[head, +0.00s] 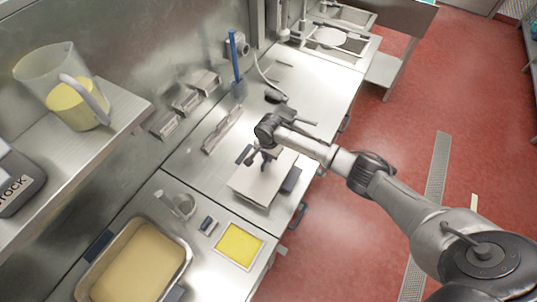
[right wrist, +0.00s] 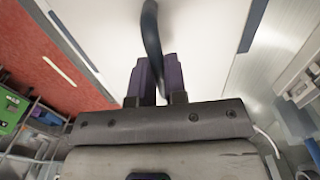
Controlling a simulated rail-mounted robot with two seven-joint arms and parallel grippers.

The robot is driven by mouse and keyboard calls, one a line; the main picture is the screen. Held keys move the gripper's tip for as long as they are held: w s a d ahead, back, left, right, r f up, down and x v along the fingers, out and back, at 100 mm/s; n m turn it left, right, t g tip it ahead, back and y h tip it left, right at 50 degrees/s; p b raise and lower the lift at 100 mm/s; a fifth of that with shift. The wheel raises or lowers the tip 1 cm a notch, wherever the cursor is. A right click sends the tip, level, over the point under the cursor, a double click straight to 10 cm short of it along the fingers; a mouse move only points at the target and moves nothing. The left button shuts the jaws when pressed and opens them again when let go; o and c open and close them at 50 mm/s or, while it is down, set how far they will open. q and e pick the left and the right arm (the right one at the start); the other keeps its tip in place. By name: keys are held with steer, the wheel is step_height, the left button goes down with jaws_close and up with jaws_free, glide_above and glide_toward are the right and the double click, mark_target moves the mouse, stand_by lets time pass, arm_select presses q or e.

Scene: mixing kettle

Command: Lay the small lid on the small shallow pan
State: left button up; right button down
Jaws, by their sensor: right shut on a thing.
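My right gripper (head: 262,160) points down over the worktop in the head view. In the right wrist view its two purple-dark fingers (right wrist: 158,82) are shut on a dark curved handle (right wrist: 152,40). The handle belongs to a pale, flat, square lid (head: 256,186), which fills much of the wrist view as a pale surface (right wrist: 200,45). I cannot tell whether the lid hovers or rests on something. A small shallow pan with yellow contents (head: 240,245) stands nearer, below the lid in the picture, apart from it. My left gripper is not in view.
A large deep pan with beige contents (head: 185,262) sits at the lower left. A steel jug-like vessel (head: 178,203) stands beside it. Small dark parts (head: 291,180) show at the lid's right side. A shelf (head: 125,108) with a clear pitcher (head: 62,75) overhangs at left.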

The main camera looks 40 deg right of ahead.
steer(key=shift+f, duration=0.2)
steer(key=shift+f+b, duration=0.45)
steer(key=shift+f, duration=0.5)
steer(key=shift+f, duration=0.2)
stand_by(0.4)
steer(key=c, duration=1.1)
jaws_free()
steer(key=shift+o, duration=0.5)
steer(key=o, duration=0.4)
